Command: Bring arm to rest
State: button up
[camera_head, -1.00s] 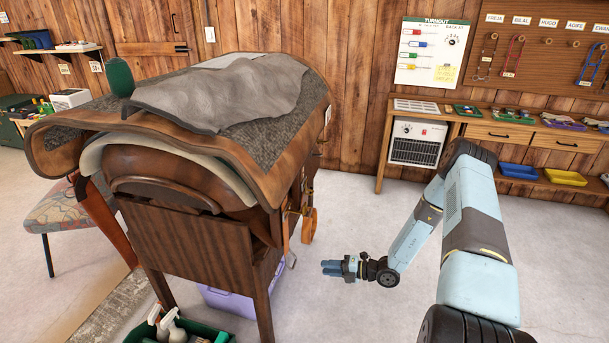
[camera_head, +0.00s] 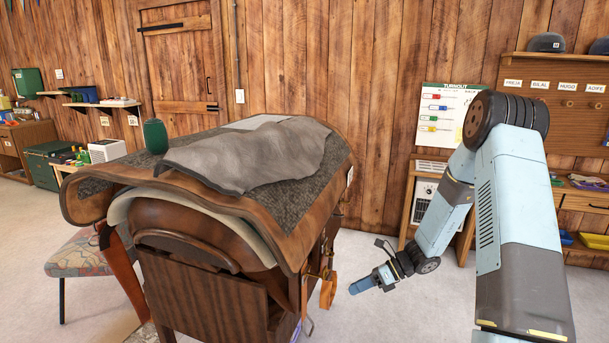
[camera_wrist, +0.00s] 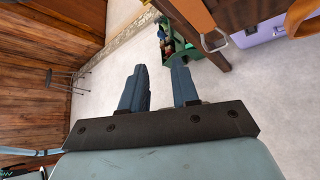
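My gripper (camera_head: 365,284) is in the air to the right of the wooden saddle stand (camera_head: 230,295), pointing left toward it. In the wrist view its two dark blue fingers (camera_wrist: 160,92) stand apart with bare floor between them, so it is open and empty. My arm reaches in from the right with its elbow raised. The gripper appears apart from the stand and from the straps hanging on it.
A saddle (camera_head: 300,225) with a grey cloth (camera_head: 245,155) and a green object (camera_head: 155,136) tops the stand. Straps and an orange piece (camera_head: 328,288) hang at its right side. A bench with a heater (camera_head: 424,196) stands behind my arm. A green caddy (camera_wrist: 170,40) is on the floor.

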jog(key=s+d+r+n+h, duration=0.1)
jog(key=s+r+n+h, duration=0.1)
jog(key=s+r+n, duration=0.45)
jog(key=s+r+n+h, duration=0.1)
jog(key=r+n+h, duration=0.2)
jog(key=r, duration=0.6)
jog(key=s+d+r+n+h, duration=0.1)
jog(key=s+r+n+h, duration=0.1)
jog(key=s+r+n, duration=0.45)
jog(key=s+d+r+n+t+h, duration=0.2)
jog(key=s+r+n+t, duration=0.1)
jog(key=s+r, duration=0.4)
jog(key=s+d+r+n+t+h, duration=0.3)
jog(key=s+r+n, duration=0.3)
jog(key=s+r, duration=0.1)
jog(key=shift+s+d+r, duration=0.2)
jog(key=shift+s, duration=0.05)
